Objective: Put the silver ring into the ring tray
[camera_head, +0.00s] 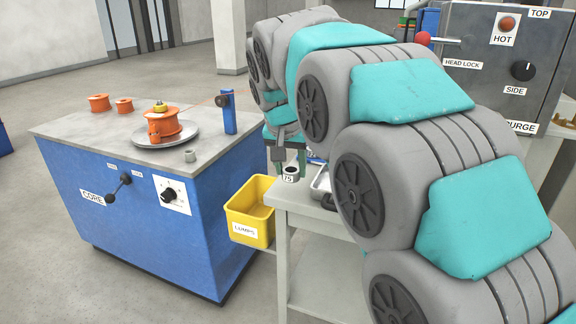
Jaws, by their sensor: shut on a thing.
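My arm bends over from the right and comes down behind its own links. My gripper (279,160) is small and partly hidden above the left corner of the grey table. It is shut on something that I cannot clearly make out. A short grey ring-like piece with a dark hole and a "75" label (290,175) shows right beside the fingertips; I cannot tell whether they touch it. A small grey ring (190,156) stands on the blue cabinet's top. A shallow metal tray (321,183) on the grey table is mostly hidden by my arm.
The blue cabinet (150,225) carries an orange pulley (163,127) on a round metal plate, two smaller orange spools and a blue post (229,112). A yellow "LUMPS" bin (249,213) is between cabinet and grey table (300,200). A grey control panel stands at the upper right.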

